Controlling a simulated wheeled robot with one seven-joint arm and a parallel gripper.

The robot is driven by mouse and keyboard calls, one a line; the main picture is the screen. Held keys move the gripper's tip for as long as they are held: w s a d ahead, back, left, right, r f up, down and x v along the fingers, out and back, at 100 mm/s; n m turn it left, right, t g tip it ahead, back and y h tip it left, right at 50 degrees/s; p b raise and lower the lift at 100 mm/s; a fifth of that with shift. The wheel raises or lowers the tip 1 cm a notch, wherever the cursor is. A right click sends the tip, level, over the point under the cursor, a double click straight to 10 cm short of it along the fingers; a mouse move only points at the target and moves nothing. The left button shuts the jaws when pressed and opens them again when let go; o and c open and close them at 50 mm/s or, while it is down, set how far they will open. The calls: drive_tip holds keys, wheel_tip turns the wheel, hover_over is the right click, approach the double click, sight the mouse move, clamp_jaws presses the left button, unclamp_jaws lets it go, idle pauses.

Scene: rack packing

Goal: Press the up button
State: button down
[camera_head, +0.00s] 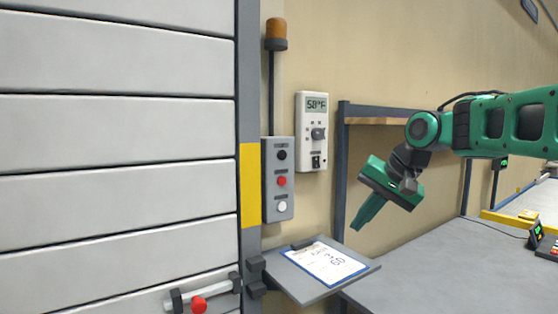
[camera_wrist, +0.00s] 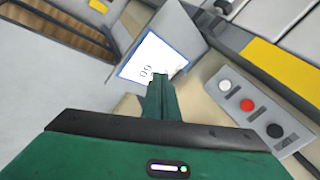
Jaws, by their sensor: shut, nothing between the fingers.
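A grey button box (camera_head: 278,180) is fixed to the wall just right of the shutter door. It has a black button (camera_head: 282,155) at the top, a red button (camera_head: 282,181) in the middle and a white button (camera_head: 282,206) at the bottom.
A small shelf (camera_head: 303,290) with a clipboard (camera_head: 327,262) juts out below the box. A thermostat (camera_head: 312,130) hangs right of the box, an amber lamp (camera_head: 276,35) above it. A grey table (camera_head: 460,270) lies at lower right. A red-knobbed door handle (camera_head: 198,304) is lower left.

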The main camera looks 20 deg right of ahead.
sight(282, 155)
drive_tip(key=w+a+r+y, duration=0.2)
drive_tip(key=w+a+r, duration=0.1)
drive_tip(key=r, duration=0.4)
drive_tip(key=w+a+r+t+y, duration=0.1)
drive_tip(key=w+a+r, duration=0.2)
drive_tip(key=a+r, duration=0.3)
drive_tip(key=shift+w+r+n+y, duration=0.3)
drive_tip(key=shift+r+y, duration=0.1)
drive_tip(key=shift+r, duration=0.2)
drive_tip(key=w+a, duration=0.2)
drive_tip(key=w, duration=0.6)
drive_tip(key=shift+w+a, duration=0.15)
drive_tip(key=shift+a, duration=0.2)
drive_tip(key=shift+w, duration=0.15)
idle(0.8)
drive_tip(key=shift+w+a, duration=0.1)
drive_tip(key=shift+w, duration=0.15)
